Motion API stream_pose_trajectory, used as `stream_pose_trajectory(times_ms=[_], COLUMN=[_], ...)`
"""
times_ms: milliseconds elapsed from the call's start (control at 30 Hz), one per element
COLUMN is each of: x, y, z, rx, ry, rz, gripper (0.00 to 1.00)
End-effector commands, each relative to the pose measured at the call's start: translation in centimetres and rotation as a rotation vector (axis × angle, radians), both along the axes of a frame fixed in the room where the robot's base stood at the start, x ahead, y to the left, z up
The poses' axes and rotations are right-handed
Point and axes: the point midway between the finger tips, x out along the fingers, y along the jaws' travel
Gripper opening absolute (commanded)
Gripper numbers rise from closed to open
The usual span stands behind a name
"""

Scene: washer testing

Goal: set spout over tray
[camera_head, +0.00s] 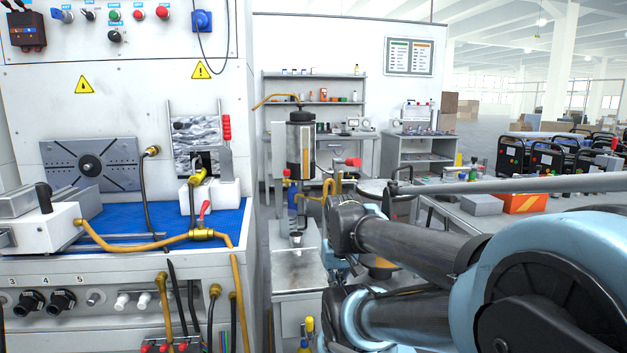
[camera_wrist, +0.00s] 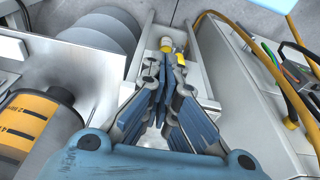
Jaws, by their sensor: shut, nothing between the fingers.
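The spout may be the thin yellow bent pipe (camera_head: 275,97) on top of an upright dark and metal cylinder (camera_head: 300,148) in the head view; I cannot be sure. A cylinder with a yellow marked band (camera_wrist: 38,118) lies at the lower left of the wrist view. A metal trough-like part (camera_wrist: 145,50), possibly the tray, lies beyond my fingers, with a small yellow fitting (camera_wrist: 167,45) inside. My gripper (camera_wrist: 165,80) has its blue-padded fingers together and empty above this part.
A washer bench with a blue mat (camera_head: 150,228) and yellow hoses stands at left. A grey stand (camera_head: 297,270) stands under the cylinder. A table with an orange box (camera_head: 525,203) is at right. Yellow hoses (camera_wrist: 240,35) run along the right of the wrist view.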

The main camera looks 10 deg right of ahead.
Motion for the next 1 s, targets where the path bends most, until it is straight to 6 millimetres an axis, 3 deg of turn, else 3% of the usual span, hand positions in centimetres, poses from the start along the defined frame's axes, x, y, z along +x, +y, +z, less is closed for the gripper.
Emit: stream_pose_trajectory(times_ms=[367, 433, 533, 667, 1000], x=[0.0, -0.6, 0.3, 3.1, 13.7], y=[0.0, 0.0, -0.1, -0.1, -0.4], z=[0.0, 0.7, 2.0, 5.2, 14.9], rx=[0.0, 0.0, -0.002, -0.007, -0.022], ry=[0.0, -0.012, -0.015, -0.022, -0.056], rz=[0.0, -0.002, -0.016, -0.047, -0.177], gripper=[0.0, 0.0, 0.0, 0.0, 0.0])
